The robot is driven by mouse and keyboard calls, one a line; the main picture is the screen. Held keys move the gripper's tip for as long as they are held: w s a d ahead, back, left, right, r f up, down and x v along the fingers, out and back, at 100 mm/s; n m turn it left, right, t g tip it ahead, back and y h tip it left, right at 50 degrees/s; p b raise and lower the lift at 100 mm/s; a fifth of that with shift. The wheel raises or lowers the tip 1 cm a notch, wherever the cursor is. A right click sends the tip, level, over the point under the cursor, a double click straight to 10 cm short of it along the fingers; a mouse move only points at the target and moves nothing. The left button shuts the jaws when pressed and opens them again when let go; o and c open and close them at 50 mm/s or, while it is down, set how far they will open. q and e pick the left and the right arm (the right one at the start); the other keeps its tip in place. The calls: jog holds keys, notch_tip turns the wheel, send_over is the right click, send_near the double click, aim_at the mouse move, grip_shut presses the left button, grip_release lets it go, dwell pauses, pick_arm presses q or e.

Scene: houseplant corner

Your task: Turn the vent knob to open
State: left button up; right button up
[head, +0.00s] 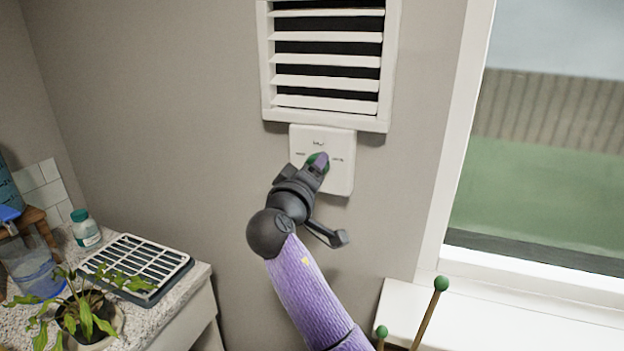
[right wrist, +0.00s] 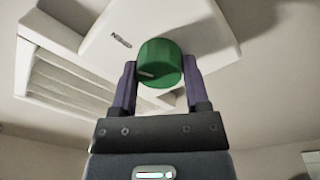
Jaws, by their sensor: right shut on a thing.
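The green vent knob (right wrist: 159,64) sits on a white plate (head: 339,178) on the wall, just below the louvred vent (head: 327,60). In the right wrist view a pale pointer mark shows on the knob, and the lettering "OPEN" is partly readable on the plate (right wrist: 207,22). My right gripper (head: 318,162) is at the knob, its purple fingers (right wrist: 158,83) on either side of it and shut on it. In the head view the gripper hides most of the knob. The vent slats stand tilted with dark gaps between them. My left gripper is not in view.
A stone-topped counter (head: 178,296) at the lower left holds a potted plant (head: 85,315), a slatted tray (head: 135,265) and a small bottle (head: 85,229). A window with a white sill (head: 490,315) is at right. Green-tipped stakes (head: 440,284) rise at the bottom.

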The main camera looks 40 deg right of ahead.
jog(key=shift+f+m, duration=0.1)
jog(key=shift+m, duration=0.3)
jog(key=o, duration=1.3)
jog(key=shift+a, duration=0.1)
jog(key=v, duration=0.9)
jog(key=shift+s+a, duration=0.25)
jog(key=shift+a, duration=0.1)
